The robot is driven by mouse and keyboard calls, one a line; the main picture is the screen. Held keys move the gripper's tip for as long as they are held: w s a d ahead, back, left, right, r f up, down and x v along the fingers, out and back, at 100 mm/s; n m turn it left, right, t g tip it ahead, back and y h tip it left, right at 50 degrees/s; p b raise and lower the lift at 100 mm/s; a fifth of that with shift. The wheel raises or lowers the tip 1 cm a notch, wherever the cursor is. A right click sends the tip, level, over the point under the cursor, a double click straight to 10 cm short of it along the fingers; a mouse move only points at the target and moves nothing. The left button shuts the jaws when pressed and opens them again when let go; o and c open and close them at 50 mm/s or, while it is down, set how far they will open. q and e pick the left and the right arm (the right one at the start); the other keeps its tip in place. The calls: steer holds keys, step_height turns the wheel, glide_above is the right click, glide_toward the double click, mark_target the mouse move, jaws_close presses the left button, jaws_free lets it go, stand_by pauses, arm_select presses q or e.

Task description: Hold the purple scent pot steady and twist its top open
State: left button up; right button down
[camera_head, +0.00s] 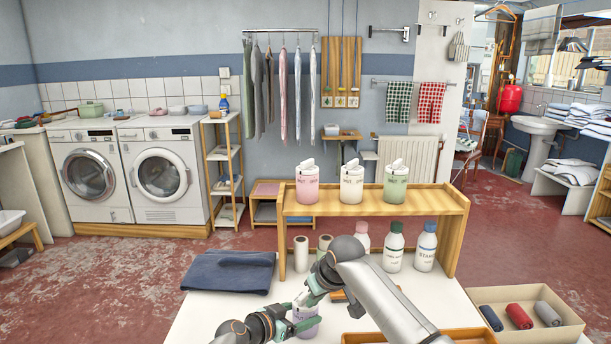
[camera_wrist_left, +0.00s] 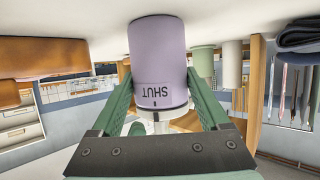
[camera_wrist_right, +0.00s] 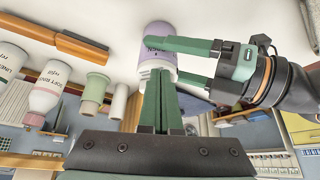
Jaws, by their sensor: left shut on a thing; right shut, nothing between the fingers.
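The purple scent pot (camera_head: 306,321) stands on the white table at the front. In the left wrist view the pot (camera_wrist_left: 158,55) appears upside down, with "SHUT" printed near its top end and a small pale piece (camera_wrist_left: 157,117) beyond that. My left gripper (camera_head: 293,326) is shut on the pot's body, one green finger on each side. My right gripper (camera_head: 309,299) is shut and empty by the pot's top. In the right wrist view its closed fingertips (camera_wrist_right: 160,75) overlap the edge of the pot (camera_wrist_right: 157,45); I cannot tell whether they touch.
A wooden shelf (camera_head: 375,205) behind holds pink, cream and green pots on top, with bottles (camera_head: 394,246) beneath. Folded dark blue cloth (camera_head: 230,271) lies left. A wooden tray (camera_head: 420,337) is at front right, and a box of rolled cloths (camera_head: 562,328) at far right.

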steer(key=shift+w+d, duration=0.5)
steer(key=shift+d, duration=0.1)
stand_by(0.6)
step_height(320, 180, up, 6)
steer(key=shift+s+d, duration=0.25)
steer(key=shift+d, duration=0.05)
stand_by(0.4)
steer(key=shift+s+a+f, duration=0.35)
steer(key=shift+a+f, duration=0.1)
steer(key=shift+f, duration=0.55)
steer(key=shift+s+a+f, duration=0.3)
steer(key=shift+a+f, duration=0.2)
steer(key=shift+f, duration=0.5)
steer(key=shift+s+a+f, duration=0.35)
steer(key=shift+a+f, duration=0.1)
steer(key=shift+f, duration=0.55)
